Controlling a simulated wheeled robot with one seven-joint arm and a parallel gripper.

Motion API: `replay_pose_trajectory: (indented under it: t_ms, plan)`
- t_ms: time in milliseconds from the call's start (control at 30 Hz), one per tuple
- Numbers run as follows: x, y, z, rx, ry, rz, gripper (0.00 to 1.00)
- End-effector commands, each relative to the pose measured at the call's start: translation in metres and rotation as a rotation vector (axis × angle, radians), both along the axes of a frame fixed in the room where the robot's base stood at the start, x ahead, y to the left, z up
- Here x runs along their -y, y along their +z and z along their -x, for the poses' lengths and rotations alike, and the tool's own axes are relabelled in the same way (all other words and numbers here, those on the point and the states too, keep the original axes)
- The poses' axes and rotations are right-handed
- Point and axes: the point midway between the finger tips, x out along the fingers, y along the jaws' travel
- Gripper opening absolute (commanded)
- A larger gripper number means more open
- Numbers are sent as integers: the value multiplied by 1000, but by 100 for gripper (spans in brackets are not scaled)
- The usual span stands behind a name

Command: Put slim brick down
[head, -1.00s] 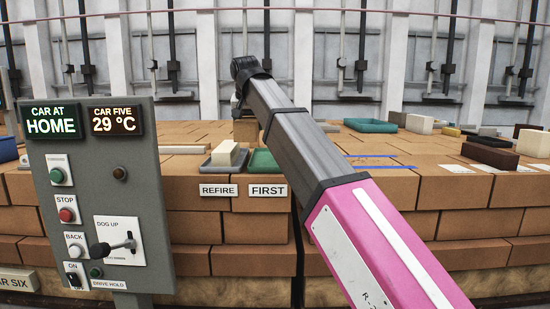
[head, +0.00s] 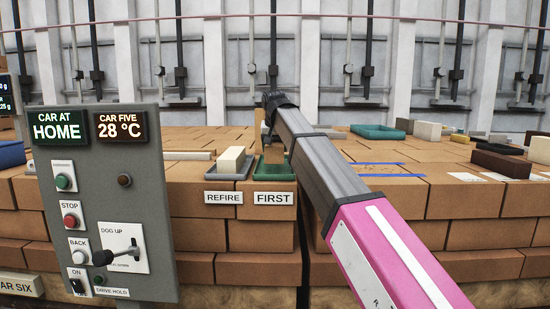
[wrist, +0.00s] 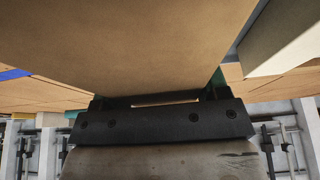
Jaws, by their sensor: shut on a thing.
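My gripper (wrist: 163,100) is shut on the slim brick (wrist: 140,45), a tan-orange block whose broad face fills the upper part of the wrist view. In the head view the slim brick (head: 274,154) shows only in part, behind and beneath the end of my arm, over the green tray (head: 273,173) labelled FIRST. I cannot tell whether its lower end touches the tray floor. The fingertips are mostly hidden in the head view.
Left of the green tray is a grey tray (head: 243,174) labelled REFIRE, with a cream brick (head: 231,160) in it. A control panel (head: 100,205) stands at front left. A teal tray (head: 378,132) and several loose bricks lie farther right on the brick deck.

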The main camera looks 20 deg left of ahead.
Motion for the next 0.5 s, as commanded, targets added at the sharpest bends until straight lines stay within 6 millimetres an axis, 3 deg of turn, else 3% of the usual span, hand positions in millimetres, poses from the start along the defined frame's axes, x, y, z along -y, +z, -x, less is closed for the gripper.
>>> replay_pose_trajectory:
  t_ms: [300, 500]
  plan:
    - [1, -35, 1, 2, 1, 0, 23]
    - [0, -38, 1, 4, 0, -1, 23]
